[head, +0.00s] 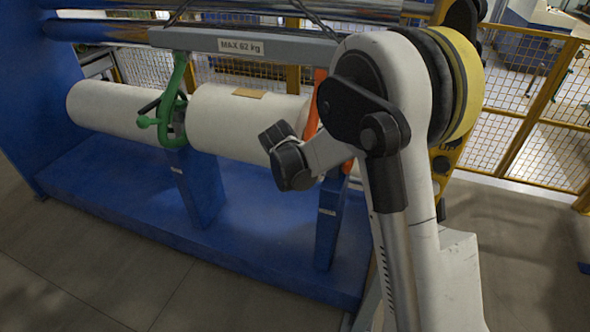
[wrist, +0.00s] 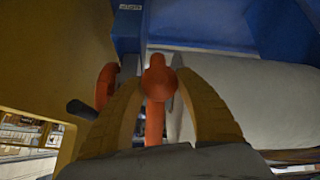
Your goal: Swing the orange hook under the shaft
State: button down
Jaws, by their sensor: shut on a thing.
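The orange hook (head: 315,104) hangs from the grey lifting beam near the right end of the white roll in the head view, partly covered by my arm. In the wrist view, its round orange knob (wrist: 159,84) sits between the two yellowish fingers of my gripper (wrist: 160,76), which is shut on it. A curved orange part of the hook shows just left of the fingers. The shaft at this end of the roll is mostly hidden, and I cannot tell how the hook sits relative to it. My gripper is hidden behind my arm in the head view.
A green hook (head: 172,105) hangs at the beam's left, between two white rolls (head: 240,120). The grey beam (head: 290,43) reads "MAX. 62 kg". Blue posts (head: 327,225) stand on a blue base below. A yellow mesh fence (head: 540,120) runs behind. A black handle (wrist: 82,109) lies left of my fingers.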

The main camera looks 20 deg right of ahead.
jog(key=b+x, duration=0.3)
jog(key=x, duration=0.3)
jog(key=shift+w+d+r+t+h, duration=0.2)
jog(key=shift+w+d+t+h, duration=0.2)
jog(key=shift+d, duration=0.05)
jog(key=c, duration=0.8)
grip_release()
jog(key=shift+w+d, duration=0.1)
jog(key=v, duration=1.2)
